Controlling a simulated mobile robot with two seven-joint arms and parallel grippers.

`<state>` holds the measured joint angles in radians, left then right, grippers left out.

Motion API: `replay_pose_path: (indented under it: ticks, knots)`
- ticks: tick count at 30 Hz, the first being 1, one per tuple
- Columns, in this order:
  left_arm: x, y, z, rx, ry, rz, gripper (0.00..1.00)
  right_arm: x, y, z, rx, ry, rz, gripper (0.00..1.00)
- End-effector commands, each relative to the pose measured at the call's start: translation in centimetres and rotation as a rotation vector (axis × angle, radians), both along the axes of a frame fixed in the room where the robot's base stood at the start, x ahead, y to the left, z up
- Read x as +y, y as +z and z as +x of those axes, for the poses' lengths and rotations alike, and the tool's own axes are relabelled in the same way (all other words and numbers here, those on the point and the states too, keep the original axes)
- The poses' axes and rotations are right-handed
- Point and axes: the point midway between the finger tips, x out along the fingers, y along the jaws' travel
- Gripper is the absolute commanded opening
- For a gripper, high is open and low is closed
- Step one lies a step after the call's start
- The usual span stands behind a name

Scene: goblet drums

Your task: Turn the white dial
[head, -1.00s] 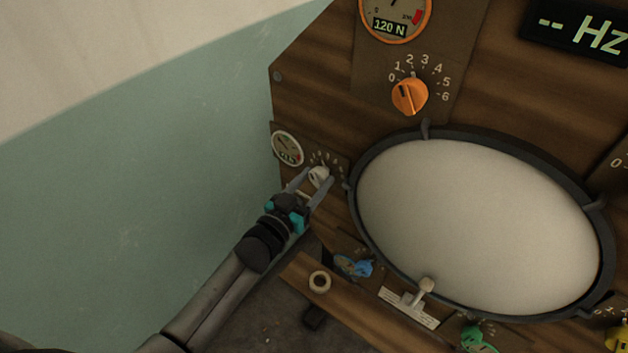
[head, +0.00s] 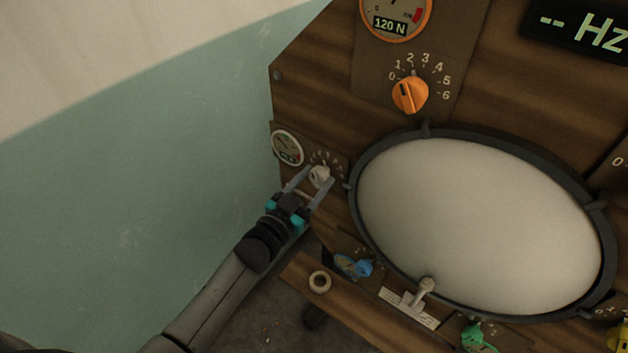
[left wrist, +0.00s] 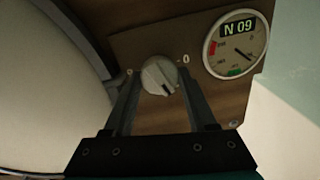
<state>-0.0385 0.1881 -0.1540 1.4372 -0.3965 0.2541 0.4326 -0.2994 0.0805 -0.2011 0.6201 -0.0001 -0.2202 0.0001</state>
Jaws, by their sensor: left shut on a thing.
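The white dial (head: 319,176) sits on a small brown panel at the left edge of the wooden console, with a numbered scale around it. My left gripper (head: 316,181) is at this dial, one finger on each side, shut on it. In the left wrist view the dial (left wrist: 158,77) shows between the two fingers, with a dark pointer mark on its face and a "0" beside it. A round white gauge (head: 287,148) is next to the dial; in the left wrist view the gauge (left wrist: 236,45) reads 60 N, upside down. My right gripper is not in view.
A large drum skin (head: 480,225) in a dark rim stands close right of the dial. An orange dial (head: 410,95) is higher up. Left of the console is free.

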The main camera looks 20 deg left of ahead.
Motion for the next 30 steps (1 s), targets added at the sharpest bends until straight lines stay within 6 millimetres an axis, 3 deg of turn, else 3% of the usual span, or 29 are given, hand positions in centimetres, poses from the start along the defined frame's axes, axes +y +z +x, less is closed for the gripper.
replay_pose_path:
  ticks: [15,30]
  knots:
    - [-0.12,-0.16,-0.06,-0.100,-0.001,0.277,0.01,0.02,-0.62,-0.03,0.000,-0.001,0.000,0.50]
    - [-0.13,-0.14,-0.07,-0.114,-0.001,0.316,0.01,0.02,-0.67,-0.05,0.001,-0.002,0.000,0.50]
